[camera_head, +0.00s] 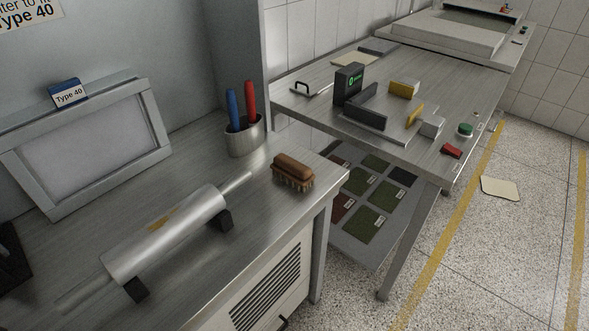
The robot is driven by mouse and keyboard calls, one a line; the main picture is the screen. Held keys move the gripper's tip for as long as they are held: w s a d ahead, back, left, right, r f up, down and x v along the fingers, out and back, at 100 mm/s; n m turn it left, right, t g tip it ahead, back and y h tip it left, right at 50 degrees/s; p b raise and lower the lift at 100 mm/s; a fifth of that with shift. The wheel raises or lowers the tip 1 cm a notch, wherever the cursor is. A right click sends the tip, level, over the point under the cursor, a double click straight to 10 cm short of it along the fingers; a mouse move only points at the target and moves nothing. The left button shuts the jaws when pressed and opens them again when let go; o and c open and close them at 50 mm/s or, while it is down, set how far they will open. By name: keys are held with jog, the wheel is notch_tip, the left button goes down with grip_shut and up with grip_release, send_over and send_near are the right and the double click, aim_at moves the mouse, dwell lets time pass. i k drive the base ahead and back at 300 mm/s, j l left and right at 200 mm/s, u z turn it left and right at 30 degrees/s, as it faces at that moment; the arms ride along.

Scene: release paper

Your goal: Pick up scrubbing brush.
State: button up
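The scrubbing brush (293,172) has a brown wooden back and lighter bristles. It lies bristles down on the near metal counter (262,215), close to the counter's right corner. Nothing touches it and it is fully visible. My gripper is not in view.
A metal cup (245,137) with a blue and a red handle stands behind the brush. A metal roller (165,236) on black supports lies to its left, one end pointing toward the brush. A framed screen (92,143) leans at the back left. A second metal table (402,130) stands right, beyond a gap.

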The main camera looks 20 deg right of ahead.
aim_at(293, 172)
jog(key=l+z, duration=0.35)
jog(key=i+l+z, duration=0.1)
jog(key=i+z, duration=0.25)
jog(key=i, duration=0.3)
